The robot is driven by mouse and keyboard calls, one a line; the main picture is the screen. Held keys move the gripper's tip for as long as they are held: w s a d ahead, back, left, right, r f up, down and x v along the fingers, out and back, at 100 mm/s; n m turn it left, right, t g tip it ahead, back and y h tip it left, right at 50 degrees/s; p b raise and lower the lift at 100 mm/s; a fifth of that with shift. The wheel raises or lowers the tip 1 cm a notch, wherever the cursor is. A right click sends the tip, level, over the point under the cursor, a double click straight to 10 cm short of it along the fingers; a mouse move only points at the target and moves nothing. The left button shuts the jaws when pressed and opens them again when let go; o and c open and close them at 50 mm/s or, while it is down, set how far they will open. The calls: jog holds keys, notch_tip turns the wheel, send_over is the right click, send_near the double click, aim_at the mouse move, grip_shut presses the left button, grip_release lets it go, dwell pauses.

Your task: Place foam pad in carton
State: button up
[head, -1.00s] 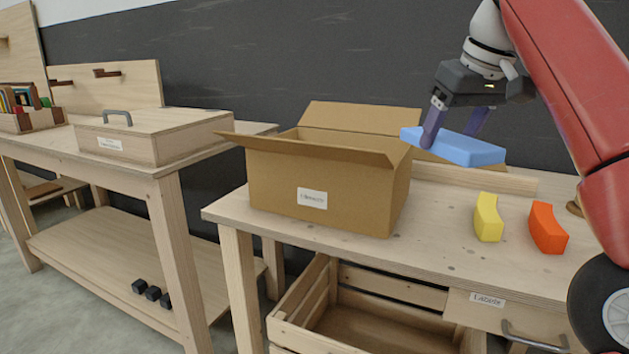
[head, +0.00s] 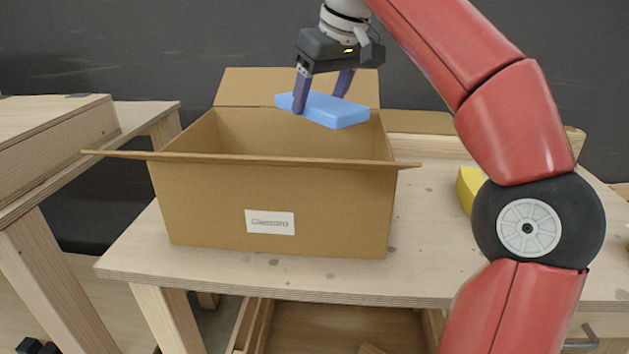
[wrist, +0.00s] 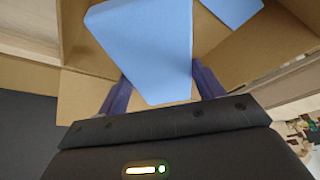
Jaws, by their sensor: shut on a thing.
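The blue foam pad (head: 333,111) is a flat block held between the fingers of my gripper (head: 320,102), over the open carton toward its right back. It looks slightly tilted. In the wrist view the pad (wrist: 150,45) spans between the two purple fingers, with the carton's inside beneath it. The brown carton (head: 270,195) stands on the workbench with its flaps folded out and a white label on its front. Another blue piece (wrist: 232,10) shows inside the carton in the wrist view. The carton's floor is hidden in the head view.
A yellow block (head: 468,187) lies on the workbench (head: 420,270), partly behind my red arm. A second wooden bench with a box (head: 55,140) stands at the left. The carton's front flap (head: 250,159) sticks out past both sides.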

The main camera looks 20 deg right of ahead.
notch_tip(320, 180, down, 16)
jog(key=shift+f, duration=0.15)
dwell(0.3)
jog(key=shift+f, duration=0.2)
jog(key=o, duration=0.9)
jog(key=shift+o, duration=0.2)
jog(key=shift+r, duration=0.4)
jog(key=v, duration=1.1)
jog(key=shift+s+r, duration=0.25)
jog(key=shift+s, duration=0.05)
